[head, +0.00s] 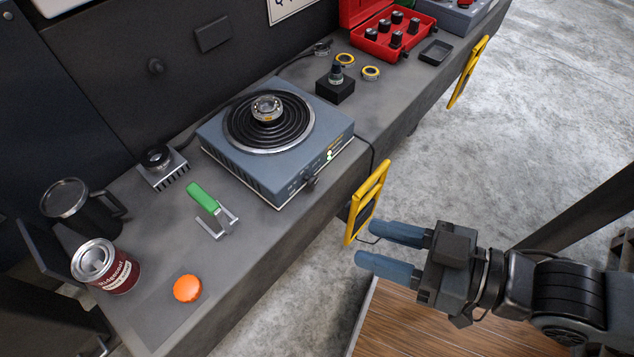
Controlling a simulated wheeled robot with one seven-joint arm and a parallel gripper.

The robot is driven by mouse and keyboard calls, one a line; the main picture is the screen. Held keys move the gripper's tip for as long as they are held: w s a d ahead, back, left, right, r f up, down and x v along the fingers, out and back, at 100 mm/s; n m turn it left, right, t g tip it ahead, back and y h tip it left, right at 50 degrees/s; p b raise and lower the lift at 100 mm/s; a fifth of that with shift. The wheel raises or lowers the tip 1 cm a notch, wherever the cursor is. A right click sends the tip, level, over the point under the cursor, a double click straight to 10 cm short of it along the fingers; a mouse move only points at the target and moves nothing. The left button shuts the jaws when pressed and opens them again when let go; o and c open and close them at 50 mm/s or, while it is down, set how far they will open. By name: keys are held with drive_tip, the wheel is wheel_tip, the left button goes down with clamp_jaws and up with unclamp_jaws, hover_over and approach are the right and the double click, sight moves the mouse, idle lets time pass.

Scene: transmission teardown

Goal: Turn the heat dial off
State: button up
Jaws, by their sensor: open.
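A blue-grey hot plate (228,146) stands on the grey bench with a black coil burner (243,128) on top. A metal ring-shaped part (267,108) rests on the coil. The dark heat dial (310,182) is on the hot plate's front face, low and near its middle; its setting is too small to read. A small lit indicator (329,154) shows to the right of the dial. My gripper (376,249) is open and empty, with two blue fingers pointing left. It is off the bench's front edge, to the lower right of the dial and apart from it.
A yellow-framed handle (366,203) sticks out from the bench front between my gripper and the hot plate. A green-handled tool (203,198), an orange cap (187,288), a can (105,267) and a dark mug (80,207) stand left. A red case (368,44) is at the back.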

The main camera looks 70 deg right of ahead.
drive_tip(key=w+d+f+m+t+h, duration=0.1)
drive_tip(key=w+d+f+m, duration=0.15)
drive_tip(key=f+m, duration=0.25)
drive_tip(key=w+d+f+m+h, duration=0.1)
drive_tip(key=w+d+f+m, duration=0.1)
drive_tip(key=d+f+m, duration=0.3)
drive_tip(key=m+t+h+p, duration=0.1)
drive_tip(key=m+h, duration=0.2)
drive_tip(key=m, duration=0.6)
approach(315, 184)
drive_tip(key=w, duration=0.1)
drive_tip(key=shift+p+x, duration=0.5)
drive_tip(key=shift+x, duration=3.5)
drive_tip(key=shift+d+r, duration=0.1)
drive_tip(key=shift+r, duration=0.1)
drive_tip(key=shift+c, duration=0.3)
drive_tip(key=c, duration=0.7)
